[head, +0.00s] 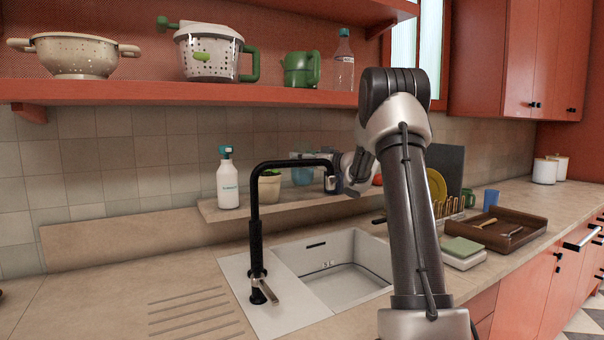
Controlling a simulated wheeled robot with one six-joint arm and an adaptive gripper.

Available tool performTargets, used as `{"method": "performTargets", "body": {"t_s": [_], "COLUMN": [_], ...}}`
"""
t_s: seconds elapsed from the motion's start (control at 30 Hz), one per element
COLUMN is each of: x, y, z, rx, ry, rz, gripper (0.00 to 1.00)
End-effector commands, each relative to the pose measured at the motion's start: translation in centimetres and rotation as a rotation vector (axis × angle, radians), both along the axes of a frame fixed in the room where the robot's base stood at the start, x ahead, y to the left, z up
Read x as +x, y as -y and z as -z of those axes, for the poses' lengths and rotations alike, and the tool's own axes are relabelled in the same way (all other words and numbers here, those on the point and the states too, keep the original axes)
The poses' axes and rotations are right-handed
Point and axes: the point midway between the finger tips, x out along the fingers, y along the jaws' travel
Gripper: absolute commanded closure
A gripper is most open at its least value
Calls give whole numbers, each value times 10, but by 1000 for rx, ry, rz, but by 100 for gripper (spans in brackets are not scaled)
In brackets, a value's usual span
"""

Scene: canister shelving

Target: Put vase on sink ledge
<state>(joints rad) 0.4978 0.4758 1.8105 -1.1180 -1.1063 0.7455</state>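The sink ledge (235,213) is a raised stone shelf along the tiled wall behind the sink. A blue rounded object (302,176), possibly the vase, shows above the ledge behind the black faucet; the faucet partly covers it, so I cannot tell whether it rests on the ledge. My gripper (334,184) is over the ledge, just right of the blue object. It is small and dark here and partly hidden by my own arm. I cannot tell whether its fingers are open or hold anything.
A white spray bottle (227,183) and a beige pot with a green plant (269,187) stand on the ledge. The black faucet (256,220) rises before it, beside the sink basin (350,285). A dish rack (452,207) and brown tray (500,232) are right. A shelf (180,92) hangs above.

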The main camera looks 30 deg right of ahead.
Motion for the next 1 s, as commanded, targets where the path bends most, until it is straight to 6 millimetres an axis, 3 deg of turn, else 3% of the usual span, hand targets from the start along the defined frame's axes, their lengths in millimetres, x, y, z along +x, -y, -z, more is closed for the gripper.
{"method": "performTargets", "body": {"t_s": [0.23,0.63,0.67,0.7,1.0], "x": [0,0,0,0,0], "y": [0,0,0,0,0], "z": [36,42,43,43,43], "rx": [1,0,0,0,0], "ry": [0,1,-1,-1,-1], "rz": [0,0,0,0,0], "gripper": [77,77,24,17,16]}}
